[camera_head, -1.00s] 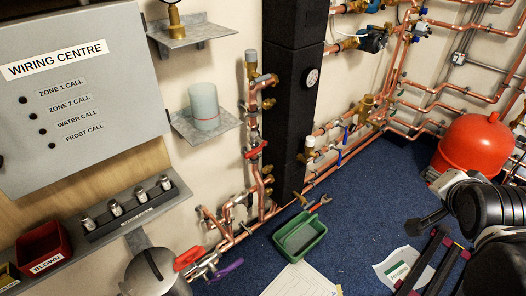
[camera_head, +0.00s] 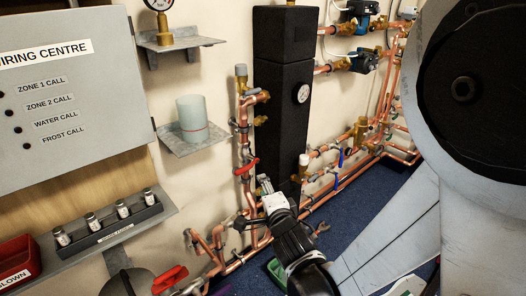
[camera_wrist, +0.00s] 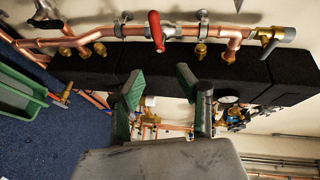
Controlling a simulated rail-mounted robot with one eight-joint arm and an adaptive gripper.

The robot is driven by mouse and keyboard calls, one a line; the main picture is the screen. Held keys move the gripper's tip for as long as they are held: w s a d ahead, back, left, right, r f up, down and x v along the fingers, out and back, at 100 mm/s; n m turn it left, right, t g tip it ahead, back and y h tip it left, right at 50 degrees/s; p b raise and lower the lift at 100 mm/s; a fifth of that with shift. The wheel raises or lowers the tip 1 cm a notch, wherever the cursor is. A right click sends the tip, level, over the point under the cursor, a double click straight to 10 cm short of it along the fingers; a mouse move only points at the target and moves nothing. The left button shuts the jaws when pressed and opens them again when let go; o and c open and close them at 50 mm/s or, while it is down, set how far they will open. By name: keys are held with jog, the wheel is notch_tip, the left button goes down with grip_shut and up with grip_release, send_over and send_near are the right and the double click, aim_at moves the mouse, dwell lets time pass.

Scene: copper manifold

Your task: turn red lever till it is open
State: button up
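The red lever (camera_head: 246,166) is on a valve in the vertical copper pipe, left of the black column, and slants across the pipe. In the wrist view the red lever (camera_wrist: 156,31) lies crosswise to the pipe, its free end pointing down the picture towards my gripper. My gripper (camera_wrist: 159,75) is open and empty, its two fingers apart, with the lever beyond the gap and not touched. In the head view my gripper (camera_head: 264,184) is below and right of the lever, in front of the black column; its fingers are small there.
The black column (camera_head: 283,120) with a gauge stands close to the pipe. Another red handle (camera_head: 170,279) is low at the left. A shelf with a pale cup (camera_head: 192,117) is left of the pipe. The green tray (camera_wrist: 22,97) is on the blue floor.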

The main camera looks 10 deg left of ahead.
aim_at(244, 171)
jog(key=shift+y, duration=0.4)
jog(key=x, duration=0.4)
jog(key=s+a+f+p+x, duration=0.1)
jog(key=x, duration=0.4)
jog(key=a+p+x, duration=0.1)
jog(key=x, duration=0.4)
jog(key=shift+s+a+f, duration=0.2)
jog(key=shift+a, duration=0.05)
grip_shut()
